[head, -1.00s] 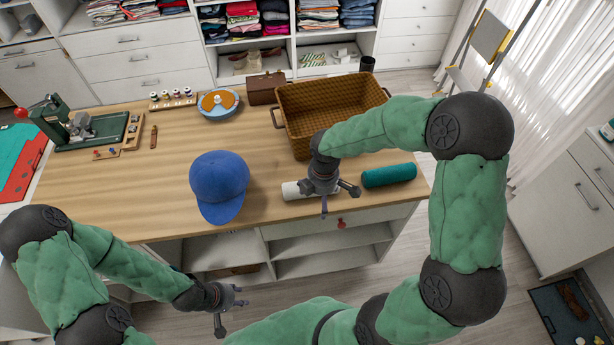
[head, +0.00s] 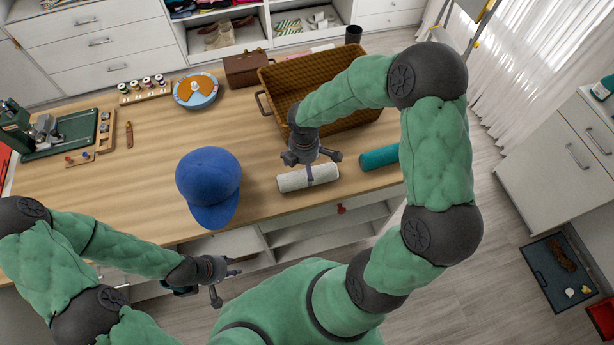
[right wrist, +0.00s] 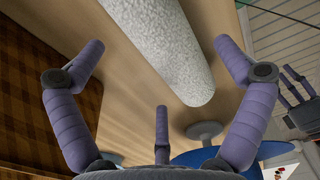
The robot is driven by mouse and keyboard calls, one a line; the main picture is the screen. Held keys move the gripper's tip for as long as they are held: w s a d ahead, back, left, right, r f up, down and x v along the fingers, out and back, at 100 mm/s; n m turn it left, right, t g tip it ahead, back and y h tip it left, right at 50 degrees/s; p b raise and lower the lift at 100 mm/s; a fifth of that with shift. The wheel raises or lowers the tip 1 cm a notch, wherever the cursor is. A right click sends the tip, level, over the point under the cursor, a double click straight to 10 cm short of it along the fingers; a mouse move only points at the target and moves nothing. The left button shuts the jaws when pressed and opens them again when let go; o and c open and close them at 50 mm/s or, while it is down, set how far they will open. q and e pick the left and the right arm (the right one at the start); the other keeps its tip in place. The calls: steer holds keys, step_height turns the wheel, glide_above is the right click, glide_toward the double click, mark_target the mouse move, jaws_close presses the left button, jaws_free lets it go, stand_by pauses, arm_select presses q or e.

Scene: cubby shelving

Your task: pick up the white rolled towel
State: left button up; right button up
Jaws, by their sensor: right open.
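The white rolled towel (head: 300,179) lies on the wooden table near its front edge, between the blue cap and the teal roll. In the right wrist view the towel (right wrist: 165,45) runs between the spread fingers, with a gap on both sides. My right gripper (head: 315,165) is open just above and behind the towel, one finger crossing in front of it in the head view. It also shows open and empty in the right wrist view (right wrist: 163,70). My left gripper (head: 227,280) is low in front of the table, fingers spread and empty.
A blue cap (head: 210,185) sits left of the towel. A teal roll (head: 380,158) lies to its right. A brown woven basket (head: 268,78) stands behind the right gripper. A blue dish (head: 207,98) and a brown box (head: 236,80) are further back. The table's middle-left is clear.

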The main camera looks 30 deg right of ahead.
mark_target(305, 170)
step_height(305, 170, down, 5)
steer(key=shift+f+b, duration=0.1)
steer(key=shift+b, duration=0.55)
steer(key=c, duration=1.2)
